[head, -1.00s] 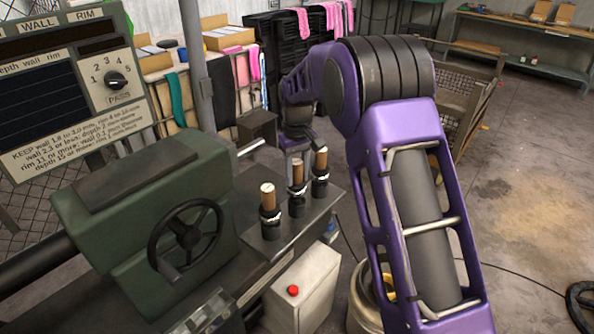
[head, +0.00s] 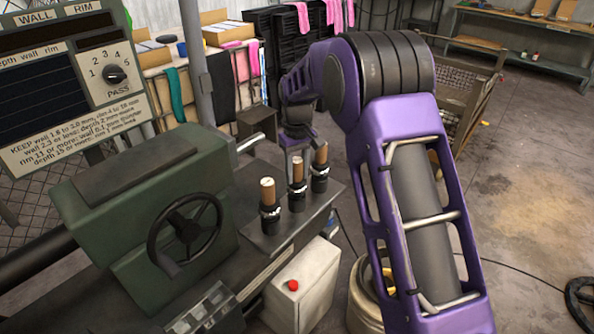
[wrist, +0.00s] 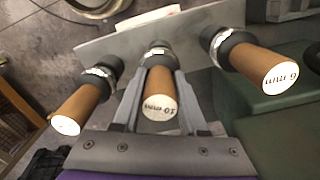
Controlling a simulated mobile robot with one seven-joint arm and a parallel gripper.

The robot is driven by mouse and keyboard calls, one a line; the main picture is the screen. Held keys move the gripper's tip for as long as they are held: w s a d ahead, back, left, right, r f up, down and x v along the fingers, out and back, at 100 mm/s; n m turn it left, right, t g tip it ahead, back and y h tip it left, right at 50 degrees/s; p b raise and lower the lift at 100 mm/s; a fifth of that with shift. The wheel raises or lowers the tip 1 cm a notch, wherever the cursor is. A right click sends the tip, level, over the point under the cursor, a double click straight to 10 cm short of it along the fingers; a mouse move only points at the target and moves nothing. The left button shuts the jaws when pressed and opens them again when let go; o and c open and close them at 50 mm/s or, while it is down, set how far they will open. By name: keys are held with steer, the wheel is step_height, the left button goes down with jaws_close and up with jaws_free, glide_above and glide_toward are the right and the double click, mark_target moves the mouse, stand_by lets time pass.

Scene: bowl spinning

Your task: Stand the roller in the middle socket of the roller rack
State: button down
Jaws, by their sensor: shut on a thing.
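The roller rack (head: 262,247) is a dark plate with three black sockets with pale metal collars. A wooden roller (wrist: 160,92) marked "10 mm" stands upright at the middle socket (wrist: 157,50); it also shows in the head view (head: 298,170). My gripper (wrist: 158,82) is shut on this roller, one finger on each side. The arm reaches it from behind in the head view. A "6 mm" roller (wrist: 262,65) stands in one end socket. Another roller (wrist: 80,108) stands in the other end socket; its marking is unreadable. The fingers hide part of the middle socket.
A green machine with a black handwheel (head: 187,228) stands left of the rack. A gauge panel (head: 70,75) stands behind it. A pale box with a red button (head: 300,288) is below the rack's front edge. Open floor (head: 530,190) lies to the right.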

steer(key=shift+c, duration=1.8)
jaws_free()
steer(key=shift+r, duration=0.1)
step_height(320, 180, up, 17)
steer(key=p, duration=0.2)
steer(key=shift+r, duration=0.15)
